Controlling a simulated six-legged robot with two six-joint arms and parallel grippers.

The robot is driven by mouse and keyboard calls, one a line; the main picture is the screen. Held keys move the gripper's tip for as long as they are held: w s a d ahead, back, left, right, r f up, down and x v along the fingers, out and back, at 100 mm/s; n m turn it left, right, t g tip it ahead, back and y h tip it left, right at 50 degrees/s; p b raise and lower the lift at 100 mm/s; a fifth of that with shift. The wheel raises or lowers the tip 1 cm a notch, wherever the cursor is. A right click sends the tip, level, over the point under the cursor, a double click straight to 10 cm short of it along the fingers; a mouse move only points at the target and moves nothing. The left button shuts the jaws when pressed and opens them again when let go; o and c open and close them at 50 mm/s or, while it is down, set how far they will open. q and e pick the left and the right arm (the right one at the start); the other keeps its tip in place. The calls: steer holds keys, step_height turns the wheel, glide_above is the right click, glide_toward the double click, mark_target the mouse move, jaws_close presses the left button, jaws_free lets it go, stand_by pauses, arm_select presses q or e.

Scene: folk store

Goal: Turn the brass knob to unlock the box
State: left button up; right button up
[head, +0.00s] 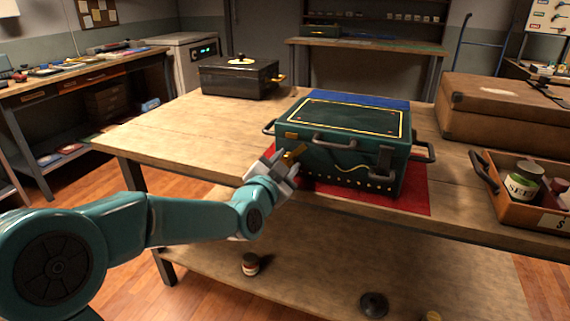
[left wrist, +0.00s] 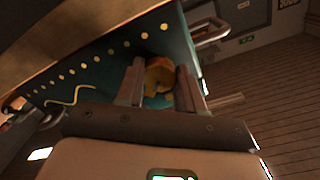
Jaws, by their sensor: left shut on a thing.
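The green box (head: 345,165) stands closed on a red mat (head: 415,197) on the wooden table. It has a gold-lined dark lid and several dark handles. The brass knob (head: 294,152) is on the left part of its front face. My left gripper (head: 283,162) is at that knob. In the left wrist view the knob (left wrist: 159,76) sits between the two fingers of my left gripper (left wrist: 160,86), which are shut on it. The fingers partly hide the knob. My right gripper is in neither view.
A black case (head: 238,78) stands at the back left of the table. A brown suitcase (head: 490,110) and a wooden tray (head: 508,206) with cans are at the right. The table's left part is clear. A lower shelf (head: 330,255) holds small items.

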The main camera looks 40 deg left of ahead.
arm_select(q)
steer(key=m+p, duration=0.1)
steer(key=m, duration=0.3)
steer(key=shift+r, duration=0.1)
steer(key=shift+m+p, duration=0.6)
steer(key=shift+m, duration=1.8)
steer(key=o, duration=1)
steer(key=shift+o, duration=0.2)
steer(key=b+v, duration=0.2)
steer(key=v, duration=1.4)
steer(key=shift+d, duration=0.2)
